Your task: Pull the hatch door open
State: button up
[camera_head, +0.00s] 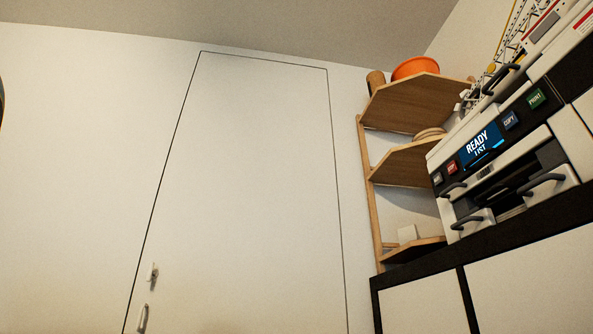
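A tall white door (255,190) is set flush in the white wall, outlined by a thin dark seam. It looks closed. A small metal handle (142,318) and a lock fitting (153,274) are at its lower left. A white and black printer (540,125) stands at the right, with several dark bar handles on its front. Below its lit screen (480,146) is a dark recess (510,190) with handled white parts around it. I cannot tell which of these panels is the hatch door. My gripper is not in view.
The printer stands on a white cabinet with a dark top (500,220). A wooden corner shelf (410,105) stands between door and printer, with an orange bowl (416,68) on top. The wall left of the door is bare. The floor is out of view.

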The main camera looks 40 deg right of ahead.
aim_at(243, 235)
jog(key=j+z, duration=0.1)
jog(key=z, duration=1.35)
jog(key=l+u, duration=0.1)
